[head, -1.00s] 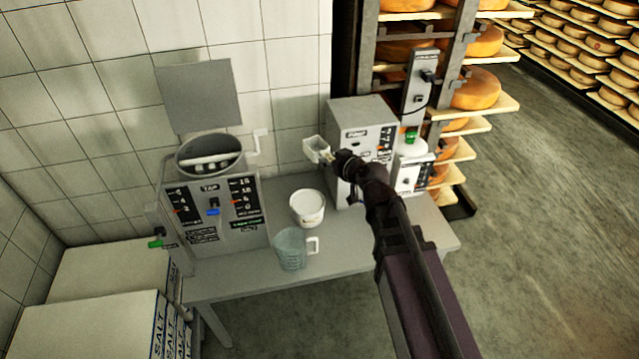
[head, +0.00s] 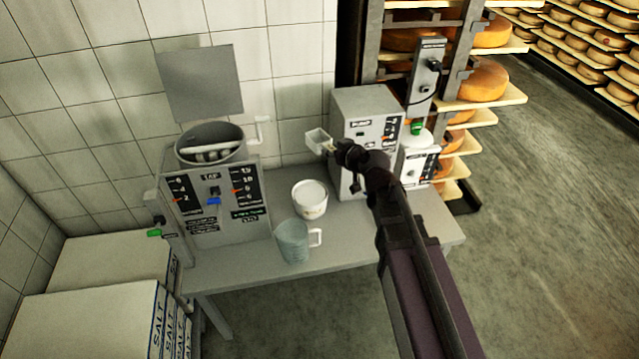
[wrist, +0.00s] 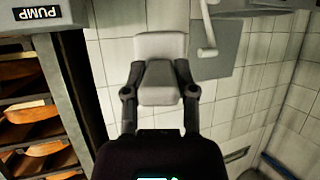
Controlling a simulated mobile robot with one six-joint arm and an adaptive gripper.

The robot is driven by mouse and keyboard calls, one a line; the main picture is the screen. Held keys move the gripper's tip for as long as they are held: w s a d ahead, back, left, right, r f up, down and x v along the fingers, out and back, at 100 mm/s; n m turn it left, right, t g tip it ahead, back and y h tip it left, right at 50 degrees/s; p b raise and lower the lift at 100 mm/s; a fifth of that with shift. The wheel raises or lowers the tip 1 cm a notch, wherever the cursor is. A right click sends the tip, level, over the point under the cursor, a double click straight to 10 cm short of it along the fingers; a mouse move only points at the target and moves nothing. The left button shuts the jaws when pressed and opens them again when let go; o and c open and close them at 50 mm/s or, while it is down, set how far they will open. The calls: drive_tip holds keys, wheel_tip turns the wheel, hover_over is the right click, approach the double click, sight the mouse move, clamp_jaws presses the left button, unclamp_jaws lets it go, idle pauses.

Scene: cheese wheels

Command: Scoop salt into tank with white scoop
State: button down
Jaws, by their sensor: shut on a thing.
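The white scoop (head: 318,138) is held by its handle in my gripper (head: 336,151), above the table and in front of the tiled wall. In the wrist view the scoop (wrist: 160,48) sits between the two fingers of my gripper (wrist: 160,88), which is shut on it. I cannot tell whether salt is in it. The tank (head: 212,156) is the open round vessel on top of the TAP machine at the left, with a pale bar inside. A white tub (head: 309,203) stands on the table, its inside looking white. It stands below and left of my gripper.
A clear jug (head: 292,242) stands in front of the tub. The PUMP box (head: 365,115) stands close to my gripper's right. Stacked salt boxes (head: 105,310) are at lower left, and cheese racks (head: 480,85) at right. The table (head: 350,240) has bare room right of the jug.

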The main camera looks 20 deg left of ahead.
drive_tip(key=w+a+f+g+b, duration=0.1)
drive_tip(key=w+a+f+b, duration=0.2)
drive_tip(key=w+f+b, duration=0.2)
drive_tip(key=w+a+f+n+g+h+b, duration=0.1)
drive_tip(key=w+a+f+b, duration=0.2)
drive_tip(key=f+b, duration=0.6)
drive_tip(key=w+a+f+n+g+h+b, duration=0.1)
drive_tip(key=w+a+f+b, duration=0.2)
drive_tip(key=w+f+b, duration=0.4)
wheel_tip(320, 180, down, 7)
drive_tip(key=shift+f+g+b, duration=0.1)
drive_tip(key=shift+g+b, duration=0.3)
drive_tip(key=shift+b, duration=0.15)
drive_tip(key=shift+f+b, duration=3.3)
drive_tip(key=shift+b, duration=0.05)
wheel_tip(320, 180, up, 8)
drive_tip(key=p, duration=0.8)
drive_tip(key=shift+r, duration=0.15)
wheel_tip(320, 180, up, 24)
drive_tip(key=p, duration=2.5)
drive_tip(key=shift+r, duration=0.25)
drive_tip(key=shift+s, duration=0.1)
